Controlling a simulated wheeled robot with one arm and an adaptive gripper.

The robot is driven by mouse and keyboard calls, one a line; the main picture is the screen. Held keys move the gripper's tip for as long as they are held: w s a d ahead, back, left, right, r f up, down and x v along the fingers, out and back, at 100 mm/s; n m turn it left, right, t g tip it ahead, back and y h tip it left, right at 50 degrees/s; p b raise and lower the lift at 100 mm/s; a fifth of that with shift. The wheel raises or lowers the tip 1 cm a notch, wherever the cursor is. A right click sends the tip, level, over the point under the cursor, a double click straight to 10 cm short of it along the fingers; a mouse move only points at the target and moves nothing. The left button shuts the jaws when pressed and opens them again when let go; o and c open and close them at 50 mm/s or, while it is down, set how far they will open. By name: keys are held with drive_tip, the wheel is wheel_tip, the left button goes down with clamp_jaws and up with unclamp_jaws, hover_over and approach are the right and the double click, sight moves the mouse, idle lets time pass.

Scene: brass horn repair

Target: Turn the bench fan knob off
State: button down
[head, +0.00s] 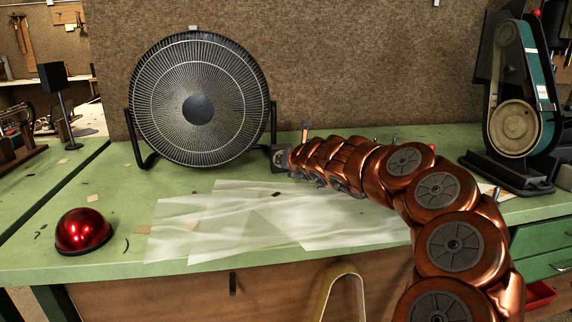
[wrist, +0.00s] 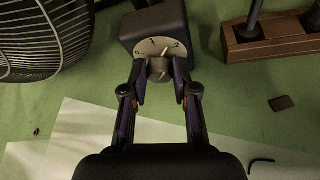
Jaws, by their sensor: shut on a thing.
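The bench fan (head: 198,110), with a round black wire cage and a dark hub, stands on a black stand at the back of the green bench. Its cage edge also shows at the upper left of the wrist view (wrist: 45,35). A dark control box (wrist: 150,27) carries a pale dial with numbers, and a small knob (wrist: 160,68) sits on it. My gripper (wrist: 160,83) is shut on the knob, one finger on each side. In the head view my arm hides most of the gripper.
Translucent sheets (head: 230,225) lie across the middle of the bench. A shiny red dome (head: 83,231) sits at the front left. A belt sander (head: 515,110) stands at the right. A wooden rack (wrist: 275,38) is right of the control box.

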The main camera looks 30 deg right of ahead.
drive_tip(key=shift+a+f+n+h+b, duration=0.1)
drive_tip(key=shift+n+h+b, duration=0.25)
drive_tip(key=shift+n, duration=0.15)
drive_tip(key=shift+w+a+n+g+h, duration=0.1)
drive_tip(key=shift+a+n+g+h, duration=0.1)
drive_tip(key=shift+n+h, duration=0.2)
drive_tip(key=shift+a+n+g+h, duration=0.1)
drive_tip(key=shift+n+g+h, duration=0.15)
drive_tip(key=shift+n, duration=0.25)
drive_tip(key=n+h, duration=0.3)
drive_tip(key=n, duration=0.1)
drive_tip(key=shift+w+a+g+b, duration=0.1)
drive_tip(key=shift+a+g+b, duration=0.05)
drive_tip(key=shift+g+b, duration=0.25)
drive_tip(key=n+h, duration=0.1)
drive_tip(key=n, duration=0.1)
drive_tip(key=shift+f+n+h, duration=0.15)
drive_tip(key=shift+n+h, duration=0.15)
drive_tip(key=shift+h, duration=0.1)
drive_tip(key=shift+a+f+n+h+b, duration=0.15)
drive_tip(key=shift+n+h+b, duration=0.15)
drive_tip(key=shift+n+h, duration=0.65)
drive_tip(key=shift+n, duration=0.95)
drive_tip(key=shift+h, duration=0.25)
drive_tip(key=c, duration=0.9)
unclamp_jaws()
